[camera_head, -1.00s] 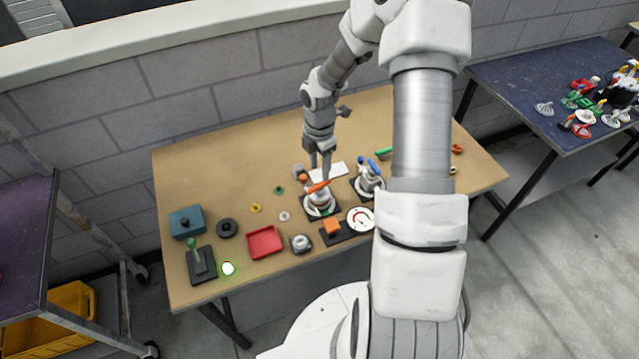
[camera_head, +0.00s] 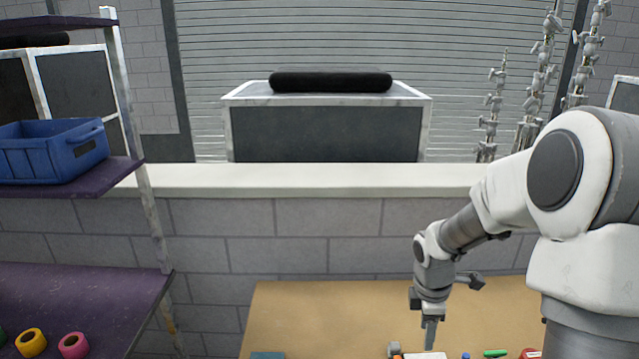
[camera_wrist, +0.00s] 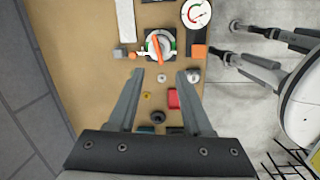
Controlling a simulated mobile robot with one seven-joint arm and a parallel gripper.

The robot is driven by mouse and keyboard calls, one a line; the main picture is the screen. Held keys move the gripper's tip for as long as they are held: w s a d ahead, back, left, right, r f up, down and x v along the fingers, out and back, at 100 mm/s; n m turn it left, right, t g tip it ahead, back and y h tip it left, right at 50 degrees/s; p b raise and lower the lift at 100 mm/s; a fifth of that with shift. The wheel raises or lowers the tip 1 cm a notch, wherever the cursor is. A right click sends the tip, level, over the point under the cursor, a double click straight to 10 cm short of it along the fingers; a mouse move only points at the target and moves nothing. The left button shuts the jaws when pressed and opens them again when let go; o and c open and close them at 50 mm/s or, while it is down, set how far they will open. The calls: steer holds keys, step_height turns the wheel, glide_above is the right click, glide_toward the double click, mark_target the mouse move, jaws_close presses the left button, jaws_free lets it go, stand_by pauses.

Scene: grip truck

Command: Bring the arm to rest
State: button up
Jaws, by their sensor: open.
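My gripper (camera_head: 430,335) hangs over the workbench (camera_head: 330,310), pointing down, at the low right of the head view. In the wrist view my gripper (camera_wrist: 160,74) is open, its two grey fingers apart with nothing held between them. A round device with an orange handle (camera_wrist: 158,45) lies just beyond the fingertips in that view. The head view cuts off most of the bench top.
A gauge (camera_wrist: 196,13), an orange block (camera_wrist: 199,50) and a white plate (camera_wrist: 113,20) lie on the bench near the gripper. A grey block wall with a pale ledge (camera_head: 320,180) stands behind. A shelf with a blue bin (camera_head: 55,150) is at the left.

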steer(key=s+a+r+m+t, duration=0.1)
steer(key=s+a+r+m, duration=0.1)
steer(key=s+r+m, duration=0.35)
steer(key=s+a+r+m+t, duration=0.1)
steer(key=s+a+r+m, duration=0.15)
steer(key=r, duration=0.65)
steer(key=s+a+r+m+t, duration=0.1)
steer(key=s+a+r+m, duration=0.1)
steer(key=s+m, duration=0.2)
steer(key=s+a+r+m+t+y, duration=0.1)
steer(key=s+a+r+m, duration=0.1)
steer(key=s, duration=0.6)
steer(key=shift+s+r+m+t+b, duration=0.2)
steer(key=shift+r+m+t+b, duration=0.3)
steer(key=shift+m, duration=0.7)
steer(key=shift+a+r, duration=0.1)
